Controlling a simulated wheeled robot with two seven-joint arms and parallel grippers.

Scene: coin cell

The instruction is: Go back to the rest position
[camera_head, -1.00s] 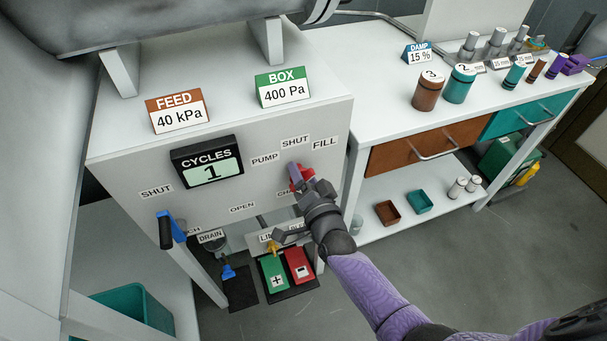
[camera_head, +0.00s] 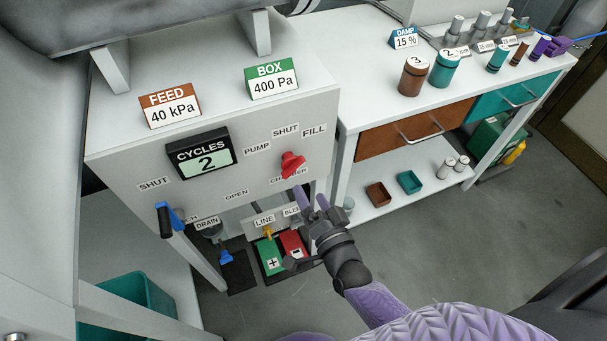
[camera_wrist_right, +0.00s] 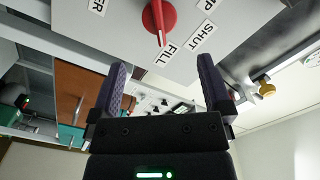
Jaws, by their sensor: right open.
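My right gripper (camera_head: 316,204) is open and empty, below and apart from the red knob (camera_head: 292,164) on the white cabinet's front panel. In the right wrist view the two purple fingers of this gripper (camera_wrist_right: 163,95) stand wide apart with nothing between them. The red knob (camera_wrist_right: 158,18) shows beyond them, with its pointer toward the FILL label (camera_wrist_right: 167,55). The cycles display (camera_head: 201,155) reads 2. My left gripper is not in view.
A blue lever with a black grip (camera_head: 170,219) is at the panel's left. Green (camera_head: 270,257) and red (camera_head: 292,243) pads lie below. A bench (camera_head: 385,62) at the right bears jars and cylinders. Bare floor (camera_head: 440,260) lies at the right.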

